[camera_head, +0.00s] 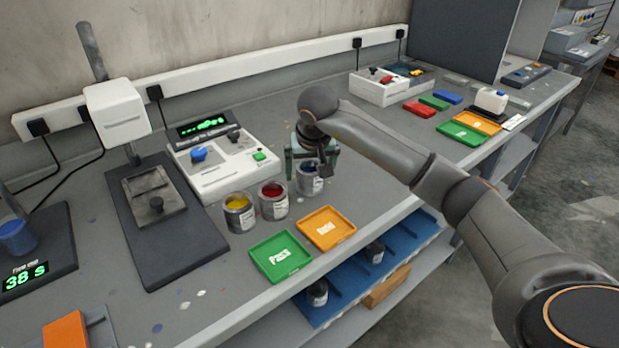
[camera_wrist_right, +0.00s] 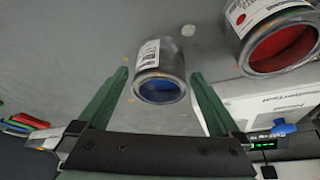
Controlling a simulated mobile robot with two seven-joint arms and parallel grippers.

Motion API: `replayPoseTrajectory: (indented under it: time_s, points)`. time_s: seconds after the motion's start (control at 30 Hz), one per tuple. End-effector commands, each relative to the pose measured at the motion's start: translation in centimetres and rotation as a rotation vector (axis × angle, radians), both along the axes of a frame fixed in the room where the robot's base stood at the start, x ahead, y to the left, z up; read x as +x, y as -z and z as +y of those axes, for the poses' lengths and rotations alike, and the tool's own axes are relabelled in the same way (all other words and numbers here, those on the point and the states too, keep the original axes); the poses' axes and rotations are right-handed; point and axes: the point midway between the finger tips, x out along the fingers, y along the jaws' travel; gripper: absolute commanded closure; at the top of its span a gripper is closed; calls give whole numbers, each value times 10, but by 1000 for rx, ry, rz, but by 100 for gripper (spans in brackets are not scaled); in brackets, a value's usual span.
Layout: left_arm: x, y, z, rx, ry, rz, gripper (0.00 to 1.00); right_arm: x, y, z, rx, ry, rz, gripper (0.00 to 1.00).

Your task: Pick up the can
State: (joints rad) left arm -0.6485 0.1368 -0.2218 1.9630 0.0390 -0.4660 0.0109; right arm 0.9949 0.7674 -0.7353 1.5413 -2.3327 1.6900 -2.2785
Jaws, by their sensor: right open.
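Three open metal cans stand in a row on the grey bench: one with yellow paint (camera_head: 239,213), one with red paint (camera_head: 273,201) and one with blue paint (camera_head: 309,184). My right gripper (camera_head: 312,160) is open above the blue can, partly covering it. In the right wrist view the blue can (camera_wrist_right: 160,72) shows between the two green fingers (camera_wrist_right: 158,98), with a gap on each side. The red can (camera_wrist_right: 275,40) is at the upper right there. My left gripper is not in view.
A green tray (camera_head: 281,257) and an orange tray (camera_head: 326,228) lie in front of the cans. A white control box (camera_head: 215,162) stands behind them. More cans (camera_head: 317,294) sit on a blue shelf below. Coloured trays lie farther right.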

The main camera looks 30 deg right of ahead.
Motion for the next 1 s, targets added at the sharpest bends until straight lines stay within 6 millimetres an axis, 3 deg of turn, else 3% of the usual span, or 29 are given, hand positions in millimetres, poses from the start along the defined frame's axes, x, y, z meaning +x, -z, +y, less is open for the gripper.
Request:
replayPoseTrajectory:
  time_s: [0.17,0.9,1.0]
  points:
    - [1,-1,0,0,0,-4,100,0,0,0,0,0,-1,1]
    - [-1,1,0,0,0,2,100,0,-1,0,0,0,-1,84]
    - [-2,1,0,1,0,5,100,0,-2,0,0,1,-2,92]
